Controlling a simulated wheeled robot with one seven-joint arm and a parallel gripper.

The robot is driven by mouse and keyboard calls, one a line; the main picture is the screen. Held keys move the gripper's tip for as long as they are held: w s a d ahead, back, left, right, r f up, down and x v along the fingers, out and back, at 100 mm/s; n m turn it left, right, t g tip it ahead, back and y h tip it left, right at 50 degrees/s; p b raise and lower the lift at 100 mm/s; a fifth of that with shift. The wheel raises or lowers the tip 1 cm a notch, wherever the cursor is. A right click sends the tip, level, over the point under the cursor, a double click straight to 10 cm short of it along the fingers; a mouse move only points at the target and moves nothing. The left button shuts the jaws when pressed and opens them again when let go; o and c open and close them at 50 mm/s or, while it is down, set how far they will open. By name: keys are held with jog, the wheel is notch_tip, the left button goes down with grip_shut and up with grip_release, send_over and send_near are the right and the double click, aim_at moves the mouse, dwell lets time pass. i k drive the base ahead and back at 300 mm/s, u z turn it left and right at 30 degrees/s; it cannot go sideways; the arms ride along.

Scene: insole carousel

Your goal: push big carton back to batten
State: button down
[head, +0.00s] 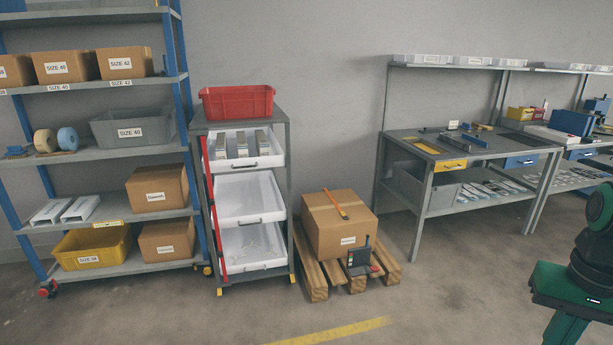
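The big carton (339,228) is a brown box with a white label low on its front face. It sits on a wooden pallet (312,277) on the floor, between the drawer trolley and the workbench. I cannot make out a batten; the carton hides the back of the pallet. My gripper is not in view.
A grey trolley (286,157) with open white drawers and a red bin (238,102) stands close left of the pallet. A blue-posted shelf with cartons is farther left. A workbench (413,190) stands to the right. The floor in front is clear, with a yellow line (335,332).

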aim_at(331, 236)
jog(key=i, duration=3.25)
